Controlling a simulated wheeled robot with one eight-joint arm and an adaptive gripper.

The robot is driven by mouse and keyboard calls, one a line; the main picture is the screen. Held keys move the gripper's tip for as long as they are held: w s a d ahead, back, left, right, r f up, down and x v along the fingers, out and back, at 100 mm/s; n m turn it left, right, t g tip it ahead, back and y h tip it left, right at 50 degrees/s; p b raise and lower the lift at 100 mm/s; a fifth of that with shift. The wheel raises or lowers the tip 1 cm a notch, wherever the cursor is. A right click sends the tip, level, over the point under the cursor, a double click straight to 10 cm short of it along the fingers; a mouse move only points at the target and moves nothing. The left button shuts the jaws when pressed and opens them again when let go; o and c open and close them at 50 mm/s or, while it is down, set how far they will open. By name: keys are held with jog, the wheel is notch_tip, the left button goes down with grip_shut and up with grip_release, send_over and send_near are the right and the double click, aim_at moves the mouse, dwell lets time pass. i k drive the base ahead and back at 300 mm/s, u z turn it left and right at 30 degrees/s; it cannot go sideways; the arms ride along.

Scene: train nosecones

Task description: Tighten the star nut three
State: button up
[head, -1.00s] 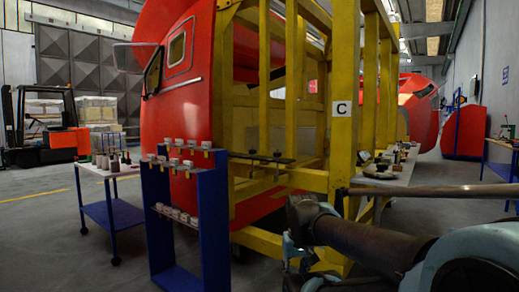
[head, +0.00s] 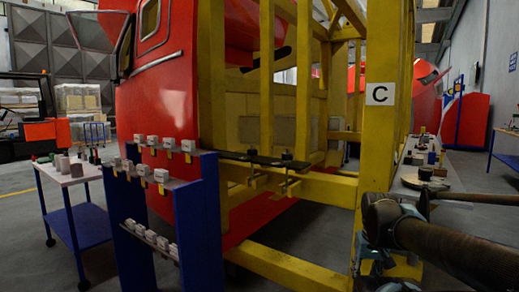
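A yellow frame marked C (head: 379,94) stands in front of a red train nosecone (head: 158,97). A dark flat bar (head: 266,158) lies along the frame's lower crossbeam. Two small dark knobs that look like star nuts sit on it, one at the right (head: 286,155) and one at the left (head: 252,152). I cannot tell which one is star nut three. My arm reaches in from the lower right. My gripper (head: 378,268) is partly seen at the lower edge, right of the knobs and apart from them. Its fingertips are not clear.
A blue rack (head: 200,215) with several pale blocks stands close in front, left of the knobs. A blue trolley (head: 72,215) is at the left. A bench (head: 452,186) with parts is behind my arm.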

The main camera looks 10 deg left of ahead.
aim_at(251, 152)
jog(key=u, duration=0.4)
jog(key=i, duration=0.95)
jog(key=u, duration=0.55)
